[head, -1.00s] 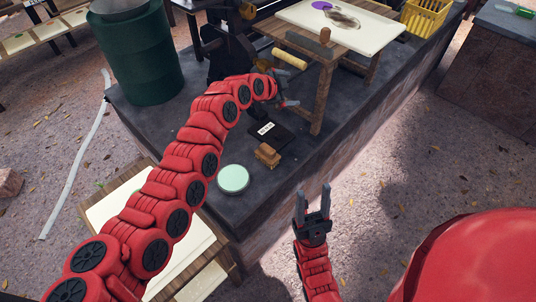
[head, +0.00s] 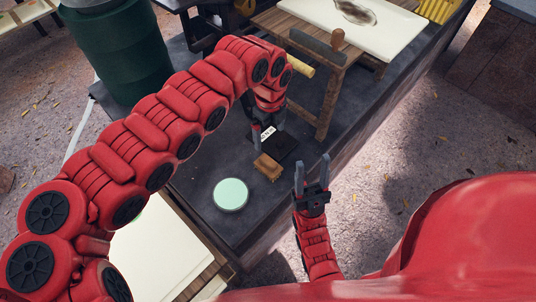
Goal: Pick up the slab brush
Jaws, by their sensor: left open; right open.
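The slab brush (head: 268,167), a small brown wooden block with a raised top, sits on the dark platform between a pale green disc and a black pad. My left gripper (head: 268,138) is open and points down just behind the brush, over the black pad. It looks empty and apart from the brush; its height above the platform is hard to tell. My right gripper (head: 312,166) is open and empty, pointing up the picture, to the right of the brush and in front of the platform edge.
The pale green disc (head: 230,194) lies left of the brush. The black pad (head: 283,147) with a white label lies behind it. A wooden table (head: 327,100) with a white slab (head: 352,22) stands behind to the right. A green barrel (head: 115,50) stands at the left.

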